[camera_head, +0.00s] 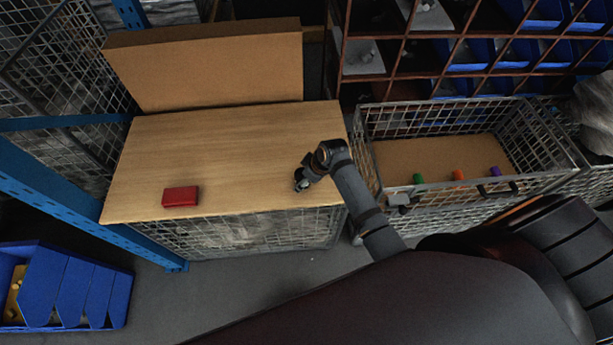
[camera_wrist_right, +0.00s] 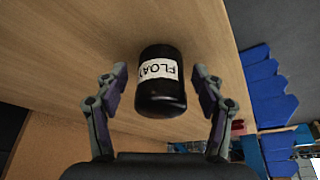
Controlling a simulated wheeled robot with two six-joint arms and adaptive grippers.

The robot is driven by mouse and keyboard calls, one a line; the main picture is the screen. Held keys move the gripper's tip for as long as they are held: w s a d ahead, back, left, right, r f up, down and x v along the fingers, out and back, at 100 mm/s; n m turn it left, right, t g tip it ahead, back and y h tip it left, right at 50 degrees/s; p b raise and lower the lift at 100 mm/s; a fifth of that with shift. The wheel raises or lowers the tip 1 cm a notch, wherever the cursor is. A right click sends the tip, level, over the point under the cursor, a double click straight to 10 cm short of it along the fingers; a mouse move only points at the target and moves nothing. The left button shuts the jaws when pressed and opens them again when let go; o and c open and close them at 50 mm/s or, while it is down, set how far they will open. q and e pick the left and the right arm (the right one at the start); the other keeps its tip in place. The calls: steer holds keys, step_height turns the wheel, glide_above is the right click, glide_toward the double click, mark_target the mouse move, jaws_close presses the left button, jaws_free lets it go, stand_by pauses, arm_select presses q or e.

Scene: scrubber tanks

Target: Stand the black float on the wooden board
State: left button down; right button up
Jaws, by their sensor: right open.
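The wooden board (camera_head: 230,142) is a light tabletop on a mesh cage, left of centre in the head view. The black float (camera_wrist_right: 160,85), a dark cylinder with a white label, shows in the right wrist view against the board's wood (camera_wrist_right: 80,40). My right gripper (camera_head: 301,180) is over the board's right part. In the wrist view its fingers (camera_wrist_right: 160,85) are open on either side of the float, with a gap at each side. In the head view the float is not discernible near the gripper. I cannot tell from the angle whether the float's base is flat on the board.
A red block (camera_head: 181,196) lies on the board's front left. A cardboard box (camera_head: 205,65) stands along its back edge. A mesh basket (camera_head: 480,190) to the right holds green, orange and purple pieces. Blue bins (camera_head: 75,285) are at lower left. The board's middle is clear.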

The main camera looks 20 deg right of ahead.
steer(key=v, duration=1.1)
steer(key=shift+s+d+r, duration=0.15)
steer(key=shift+d+r, duration=0.05)
steer(key=shift+r, duration=0.15)
steer(key=s+d+m+h, duration=0.3)
steer(key=s+m, duration=0.3)
steer(key=s, duration=0.8)
steer(key=s+d+f+g, duration=0.1)
steer(key=s+d+f, duration=0.1)
steer(key=f, duration=1.2)
steer(key=s+d+f, duration=0.1)
steer(key=s+f, duration=0.2)
steer(key=f, duration=1.1)
steer(key=s+d+f+m+g, duration=0.1)
steer(key=s+f, duration=1.3)
steer(key=s, duration=0.2)
steer(key=shift+s+d, duration=0.25)
steer(key=shift+s, duration=0.1)
